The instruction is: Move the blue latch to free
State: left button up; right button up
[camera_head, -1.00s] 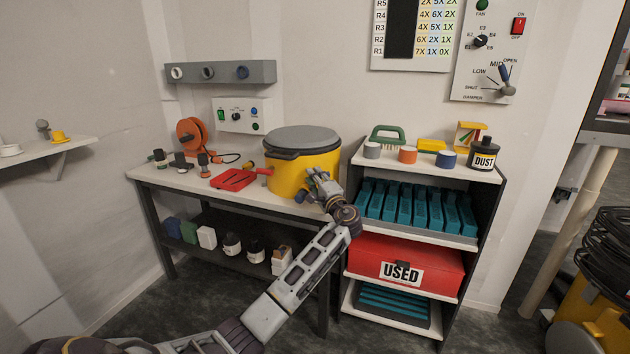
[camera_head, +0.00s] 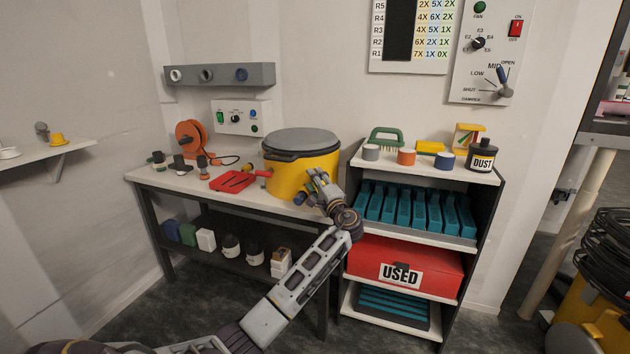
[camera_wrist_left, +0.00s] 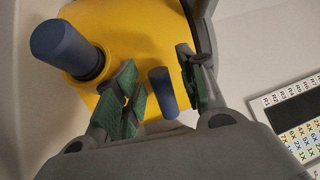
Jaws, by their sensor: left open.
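A yellow drum (camera_head: 288,178) with a grey lid stands at the right end of the workbench; its yellow wall also shows in the wrist view (camera_wrist_left: 135,30). My left gripper (camera_head: 312,190) is at the drum's front right side. In the wrist view its green-padded fingers (camera_wrist_left: 158,88) are open. A short blue handle (camera_wrist_left: 162,92), which looks like the blue latch, stands between the fingers, with a gap on at least the left side. A thicker blue stub (camera_wrist_left: 62,47) sticks out of the drum to the left of the fingers. My right gripper is not in view.
A red tray (camera_head: 232,181) and an orange reel (camera_head: 190,134) are on the workbench left of the drum. A shelf unit (camera_head: 440,168) with teal parts and a red USED box (camera_head: 400,265) stands close on the right.

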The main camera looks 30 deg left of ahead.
pick_arm(q)
jog(key=v, duration=1.1)
jog(key=shift+d, duration=0.1)
dwell(0.5)
